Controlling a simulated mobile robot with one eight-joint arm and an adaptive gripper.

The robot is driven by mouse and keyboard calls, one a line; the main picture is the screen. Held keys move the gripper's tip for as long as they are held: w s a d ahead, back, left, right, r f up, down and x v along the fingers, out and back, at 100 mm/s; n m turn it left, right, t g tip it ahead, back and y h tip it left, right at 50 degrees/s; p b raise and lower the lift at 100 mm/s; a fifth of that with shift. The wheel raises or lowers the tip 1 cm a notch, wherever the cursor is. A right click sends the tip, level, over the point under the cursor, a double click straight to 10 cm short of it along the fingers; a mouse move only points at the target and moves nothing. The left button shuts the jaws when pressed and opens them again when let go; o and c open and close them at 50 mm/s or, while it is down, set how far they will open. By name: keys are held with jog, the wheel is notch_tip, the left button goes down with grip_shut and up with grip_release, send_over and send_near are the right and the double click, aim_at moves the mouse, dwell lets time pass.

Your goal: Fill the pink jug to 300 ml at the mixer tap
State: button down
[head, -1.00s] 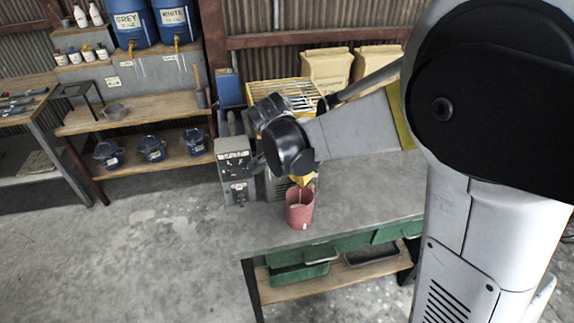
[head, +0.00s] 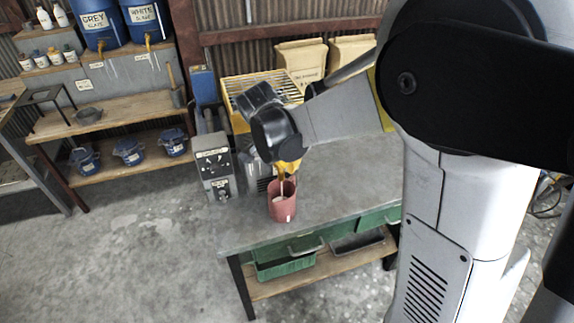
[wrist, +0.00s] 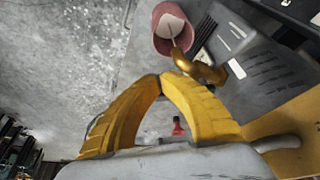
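The pink jug (head: 282,207) stands upright on the grey bench, under the mixer's outlet. In the wrist view the jug (wrist: 158,44) is seen from above. A thin pale stream falls from the brass tap (wrist: 200,70) into it, and pale liquid shows inside. I cannot read its level or any marks. My gripper (wrist: 162,79) has its yellow fingers brought together at the tips, with nothing visible held between them, beside the tap. In the head view my wrist hides most of the tap and mixer (head: 262,182).
A grey control box (head: 213,165) stands left of the mixer. The bench (head: 335,190) is clear to the right of the jug. A yellow grated tray (head: 240,92) and paper sacks (head: 300,62) are behind. A small red object (wrist: 178,126) shows between the fingers.

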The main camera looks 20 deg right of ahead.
jog(key=shift+d+n, duration=0.4)
jog(key=shift+n, duration=0.2)
jog(key=d+n, duration=0.1)
jog(key=d+n+t+y, duration=0.1)
jog(key=n, duration=0.1)
jog(key=shift+w, duration=0.4)
jog(key=shift+w+d+n+t+y+b, duration=0.2)
jog(key=shift+w+d+n+y, duration=0.2)
jog(key=shift+w+d+n, duration=0.55)
jog(key=shift+w+d+n+t+y+b, duration=0.2)
jog(key=shift+w+d+n+y, duration=0.3)
jog(key=shift+n, duration=0.65)
jog(key=shift+w+d, duration=0.1)
jog(key=shift+w, duration=0.15)
